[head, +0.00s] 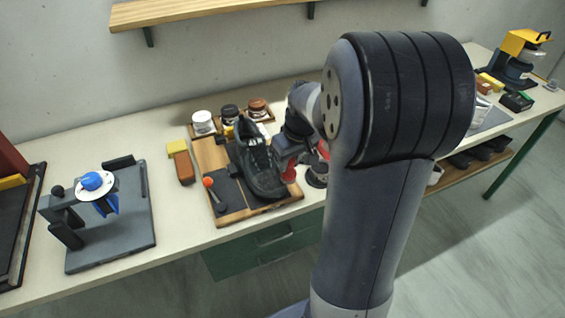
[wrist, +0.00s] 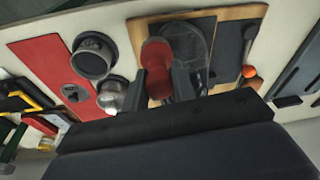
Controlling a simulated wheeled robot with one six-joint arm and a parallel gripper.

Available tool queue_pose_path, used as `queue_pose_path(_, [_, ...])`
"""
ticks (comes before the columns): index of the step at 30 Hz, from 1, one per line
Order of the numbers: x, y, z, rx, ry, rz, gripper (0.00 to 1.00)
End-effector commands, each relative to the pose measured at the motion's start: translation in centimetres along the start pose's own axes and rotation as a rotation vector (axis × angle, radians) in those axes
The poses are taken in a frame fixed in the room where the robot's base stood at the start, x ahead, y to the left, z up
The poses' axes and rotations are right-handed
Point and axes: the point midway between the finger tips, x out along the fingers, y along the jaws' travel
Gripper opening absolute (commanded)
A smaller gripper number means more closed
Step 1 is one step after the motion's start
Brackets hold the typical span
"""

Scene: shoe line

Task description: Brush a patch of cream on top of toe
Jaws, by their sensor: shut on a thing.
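The dark shoe (head: 258,162) lies on a wooden board (head: 208,153) on the bench in the head view. My gripper (head: 289,163) is at the shoe's right side, partly hidden by my own arm. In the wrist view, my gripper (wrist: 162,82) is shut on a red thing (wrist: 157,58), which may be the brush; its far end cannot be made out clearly. The shoe (wrist: 187,45) shows just beyond and beside it, and I cannot tell whether they touch. No cream patch can be made out on the shoe.
A white jar (head: 203,123), a dark jar (head: 230,114) and a copper-lidded jar (head: 257,107) stand behind the shoe. An orange-tipped tool (head: 213,191) lies left of it. A clamp stand (head: 66,215) stands far left. A dark cup (wrist: 92,58) stands on a red mat (wrist: 50,62).

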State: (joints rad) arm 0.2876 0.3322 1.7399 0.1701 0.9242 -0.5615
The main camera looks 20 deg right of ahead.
Motion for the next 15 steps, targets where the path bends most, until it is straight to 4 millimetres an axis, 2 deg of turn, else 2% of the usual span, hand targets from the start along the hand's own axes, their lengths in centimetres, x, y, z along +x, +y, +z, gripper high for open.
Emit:
queue_pose_path(7, [0.1, -0.1, -0.1, -0.002, 0.0, 0.0, 0.0])
queue_pose_path(15, [0.5, -2.3, -0.4, -0.005, -0.001, -0.001, 0.0])
